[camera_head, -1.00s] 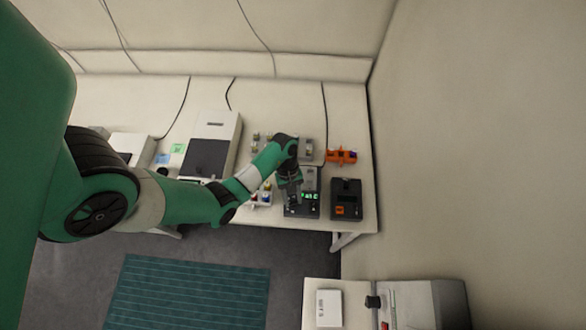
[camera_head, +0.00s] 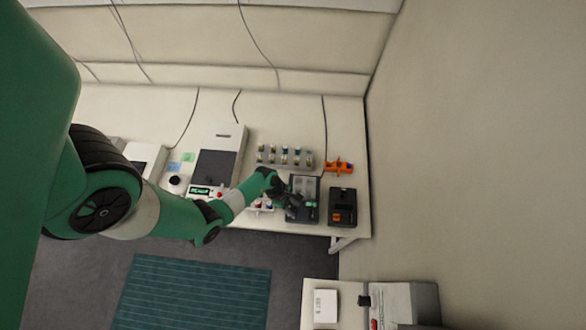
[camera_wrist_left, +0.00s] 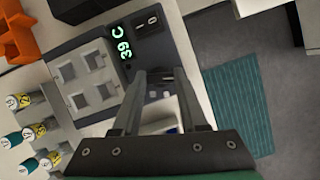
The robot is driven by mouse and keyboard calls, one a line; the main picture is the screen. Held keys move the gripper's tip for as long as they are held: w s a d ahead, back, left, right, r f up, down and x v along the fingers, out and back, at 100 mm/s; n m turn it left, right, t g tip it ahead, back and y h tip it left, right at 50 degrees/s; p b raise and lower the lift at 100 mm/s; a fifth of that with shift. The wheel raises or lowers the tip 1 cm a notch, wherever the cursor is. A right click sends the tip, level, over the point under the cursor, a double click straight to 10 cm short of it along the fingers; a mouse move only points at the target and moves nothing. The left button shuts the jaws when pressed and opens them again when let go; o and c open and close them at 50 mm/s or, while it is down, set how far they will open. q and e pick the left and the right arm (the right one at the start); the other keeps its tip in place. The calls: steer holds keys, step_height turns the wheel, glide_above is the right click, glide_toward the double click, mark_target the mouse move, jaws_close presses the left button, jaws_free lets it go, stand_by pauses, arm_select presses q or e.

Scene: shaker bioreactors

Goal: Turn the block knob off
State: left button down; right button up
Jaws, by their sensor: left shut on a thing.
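The dark grey heating block (camera_head: 304,181) stands near the front right of the bench in the head view. In the left wrist view the block (camera_wrist_left: 122,103) shows square wells, a green display (camera_wrist_left: 123,49) reading 39 C, and a black switch (camera_wrist_left: 148,22) marked I and O. My left gripper (camera_head: 297,212) is at the block's front panel. In the left wrist view its fingers (camera_wrist_left: 160,76) are shut on the small dark block knob (camera_wrist_left: 158,77), which they largely hide. The knob's setting cannot be read. My right gripper is not in view.
A black device with an orange part (camera_head: 342,207) stands right of the block. An orange holder (camera_head: 338,166) and a tube rack (camera_head: 284,155) are behind it. A grey-lidded white machine (camera_head: 216,160) is left. The bench's front edge is close.

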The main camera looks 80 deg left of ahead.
arm_select(q)
steer(key=shift+d+n+t+y+p, duration=0.1)
steer(key=shift+n+t+y+p, duration=0.4)
steer(key=shift+n, duration=1)
steer(key=shift+p, duration=0.3)
steer(key=shift+c, duration=2.2)
jaws_free()
steer(key=shift+s+r, duration=0.1)
steer(key=v, duration=1.1)
steer(key=shift+r+g, duration=0.3)
